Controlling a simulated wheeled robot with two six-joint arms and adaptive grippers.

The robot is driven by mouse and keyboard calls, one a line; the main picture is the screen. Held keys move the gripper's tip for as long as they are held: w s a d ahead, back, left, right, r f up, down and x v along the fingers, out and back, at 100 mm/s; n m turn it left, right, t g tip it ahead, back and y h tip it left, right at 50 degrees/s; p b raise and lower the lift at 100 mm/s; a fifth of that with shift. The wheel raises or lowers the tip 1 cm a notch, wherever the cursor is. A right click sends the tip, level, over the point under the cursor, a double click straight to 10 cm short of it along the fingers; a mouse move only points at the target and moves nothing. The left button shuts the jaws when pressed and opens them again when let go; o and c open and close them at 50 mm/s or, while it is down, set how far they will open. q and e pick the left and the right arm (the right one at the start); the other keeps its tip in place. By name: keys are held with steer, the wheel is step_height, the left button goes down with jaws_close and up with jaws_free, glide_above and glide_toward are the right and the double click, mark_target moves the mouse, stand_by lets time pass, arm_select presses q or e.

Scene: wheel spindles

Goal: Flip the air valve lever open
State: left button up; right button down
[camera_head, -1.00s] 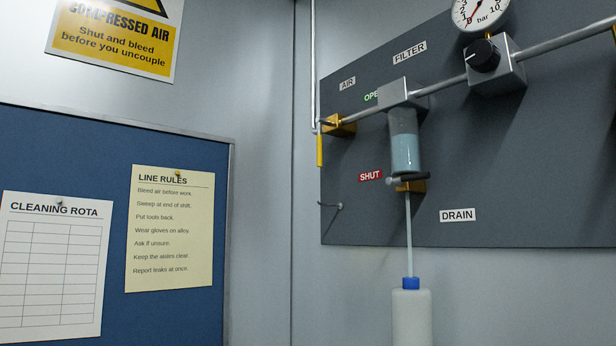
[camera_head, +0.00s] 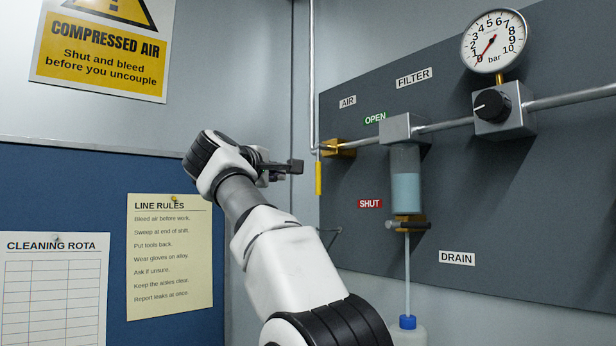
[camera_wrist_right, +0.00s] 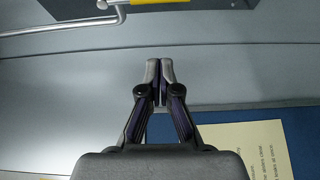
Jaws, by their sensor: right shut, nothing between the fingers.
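The air valve (camera_head: 343,149) is a brass block on the pipe at the left edge of the grey panel, below the AIR label (camera_head: 348,101). Its yellow lever (camera_head: 318,178) hangs straight down, between the heights of the green OPEN label (camera_head: 375,118) and the red SHUT label (camera_head: 370,203). My right gripper (camera_head: 297,167) is shut and empty, just left of the lever in the head view, with a gap between them. Its closed fingertips (camera_wrist_right: 160,70) show in the right wrist view with nothing between them. My left gripper is out of view.
The gauge (camera_head: 494,41) has its needle near 0, above a regulator with a black knob (camera_head: 488,105). The filter bowl (camera_head: 406,180) and a bottle with a blue cap (camera_head: 407,322) are right of the lever.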

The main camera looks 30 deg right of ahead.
steer(key=p+x, duration=0.7)
steer(key=x, duration=0.4)
steer(key=s+b, duration=0.2)
steer(key=b, duration=0.1)
steer(key=s+b, duration=0.1)
steer(key=b, duration=0.1)
steer(key=shift+s+d+f, duration=0.25)
steer(key=shift+s+f, duration=0.05)
steer(key=shift+s, duration=0.05)
steer(key=shift+s, duration=0.15)
